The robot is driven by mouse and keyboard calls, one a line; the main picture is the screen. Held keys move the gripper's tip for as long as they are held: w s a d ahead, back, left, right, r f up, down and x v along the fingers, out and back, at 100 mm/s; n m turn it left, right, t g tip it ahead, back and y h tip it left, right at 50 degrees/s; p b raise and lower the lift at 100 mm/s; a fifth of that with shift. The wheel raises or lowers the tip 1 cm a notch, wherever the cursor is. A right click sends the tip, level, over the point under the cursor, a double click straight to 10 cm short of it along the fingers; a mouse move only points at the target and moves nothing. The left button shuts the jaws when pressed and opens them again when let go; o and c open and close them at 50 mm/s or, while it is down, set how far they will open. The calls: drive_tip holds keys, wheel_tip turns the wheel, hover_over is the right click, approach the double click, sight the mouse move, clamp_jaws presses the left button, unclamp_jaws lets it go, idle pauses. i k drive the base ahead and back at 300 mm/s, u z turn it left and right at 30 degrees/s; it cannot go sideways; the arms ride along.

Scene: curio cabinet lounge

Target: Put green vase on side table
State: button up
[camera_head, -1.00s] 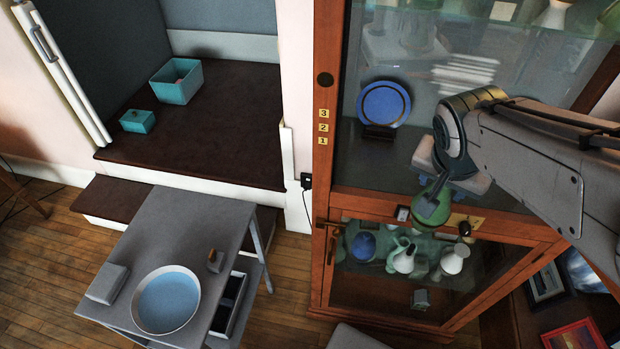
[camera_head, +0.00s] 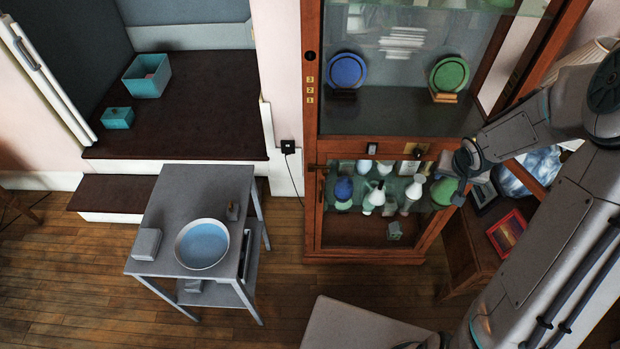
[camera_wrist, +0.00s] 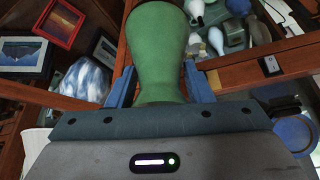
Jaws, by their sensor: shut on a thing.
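The green vase fills the top middle of the wrist view (camera_wrist: 158,50), upright in the picture, between the two blue fingers of my gripper (camera_wrist: 155,90), which is shut on it. In the head view the vase (camera_head: 443,190) shows partly beside my gripper (camera_head: 461,185), in front of the cabinet's lower right. A small wooden table (camera_head: 470,262) with picture frames stands right of the cabinet, partly hidden by my arm. A grey table (camera_head: 180,195) stands at left, with a blue bowl on it. I cannot tell which one is the side table.
The glass-fronted wooden cabinet (camera_head: 311,200) holds plates above and several vases below. A red picture frame (camera_head: 507,231) and a blue-white object (camera_head: 535,170) are at the right. A grey seat or tabletop (camera_head: 355,325) is at the front. Wooden floor (camera_head: 280,285) lies open between.

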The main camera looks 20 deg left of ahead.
sight(184, 189)
drive_tip(key=z, duration=2.15)
drive_tip(key=k, duration=2.15)
drive_tip(key=u, duration=2.7)
drive_tip(key=i, duration=0.55)
drive_tip(key=u, duration=0.05)
